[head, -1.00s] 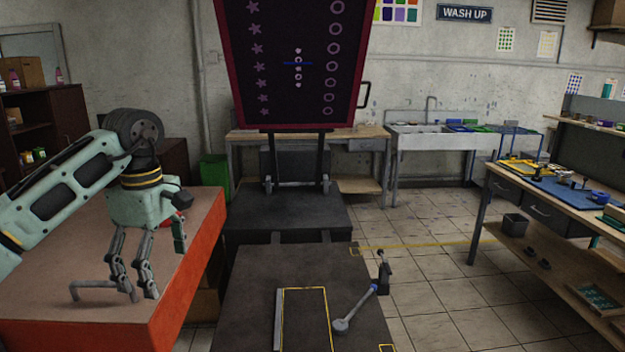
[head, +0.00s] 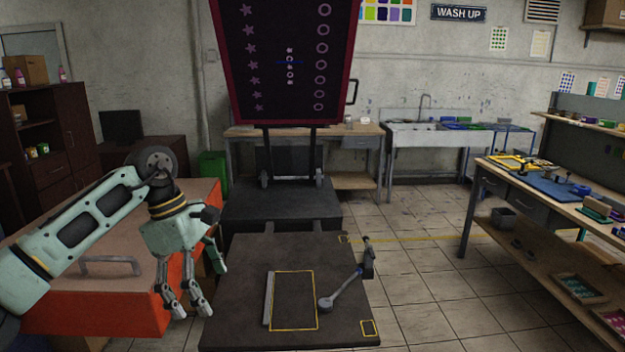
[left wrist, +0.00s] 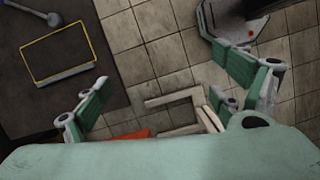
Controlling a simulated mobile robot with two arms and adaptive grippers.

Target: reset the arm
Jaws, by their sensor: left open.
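My left gripper (head: 186,302) is open and empty in the head view. It hangs with its fingers down beside the right edge of the red-orange cabinet (head: 105,312), left of the dark platen (head: 235,325). My right arm and gripper do not show in either view.
A workbench (head: 540,195) is at right. Tiled floor (head: 420,290) lies open between.

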